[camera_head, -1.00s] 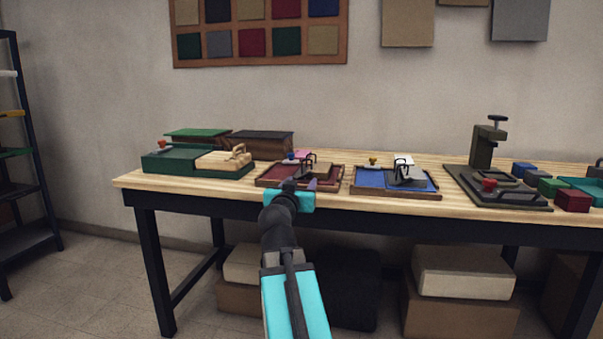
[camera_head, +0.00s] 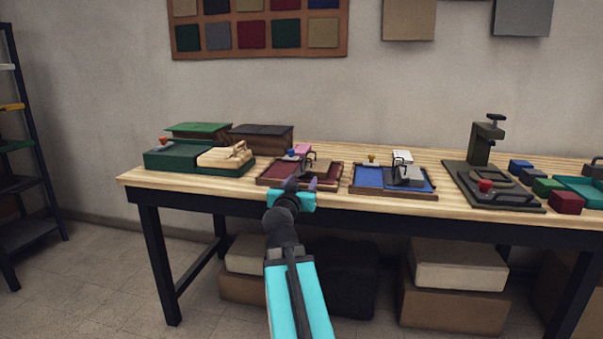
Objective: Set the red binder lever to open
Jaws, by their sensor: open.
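The red binder is a dark red tray (camera_head: 275,172) with a wooden rim, on the table's front half, left of centre. A tan block with a dark looped lever (camera_head: 310,161) sits on its right part, and a blue knob (camera_head: 291,153) is at its back. My gripper (camera_head: 300,184) is open and empty at the red binder's front edge in the picture. It overlaps part of the front rim, and I cannot tell whether it touches. The lever's exact setting is too small to read.
A green binder (camera_head: 178,158) is to the left and a blue binder (camera_head: 372,179) to the right, each with a knob. A dark press (camera_head: 480,150) and coloured blocks stand farther right on the wooden table (camera_head: 151,183). A shelf rack (camera_head: 30,185) is at far left.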

